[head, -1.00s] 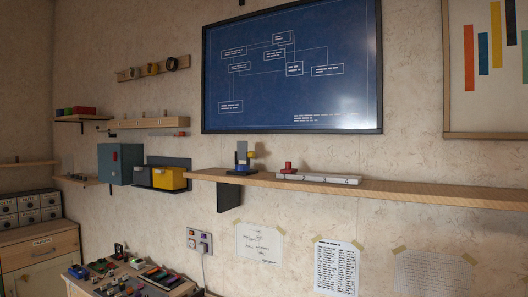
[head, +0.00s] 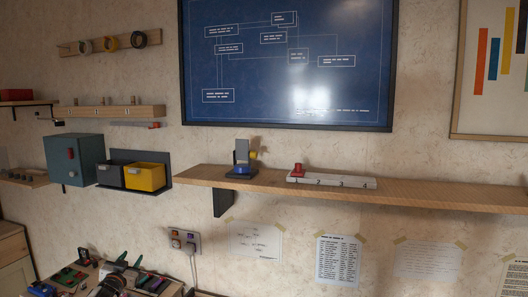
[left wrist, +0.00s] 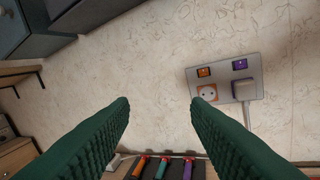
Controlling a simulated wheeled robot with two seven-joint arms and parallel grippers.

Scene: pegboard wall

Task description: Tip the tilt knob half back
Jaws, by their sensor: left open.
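A small device stands on the long wooden wall shelf (head: 420,193), near its left end. It has a grey upright plate (head: 241,151) on a dark and blue base, and a round yellow knob (head: 253,155) at its right side, which looks like the tilt knob. Its exact angle is too small to tell. My left gripper (head: 130,260), with green fingers, is low at the bottom left of the head view, well below and left of the device. In the left wrist view its fingers (left wrist: 160,99) are wide apart with nothing between them. My right gripper is out of view.
A white bar with a red knob (head: 297,171) lies right of the device. A yellow bin (head: 146,177) and a blue-grey box (head: 75,160) are left of the shelf. A wall socket plate (head: 183,241) with a plug is below; it shows in the left wrist view (left wrist: 222,80).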

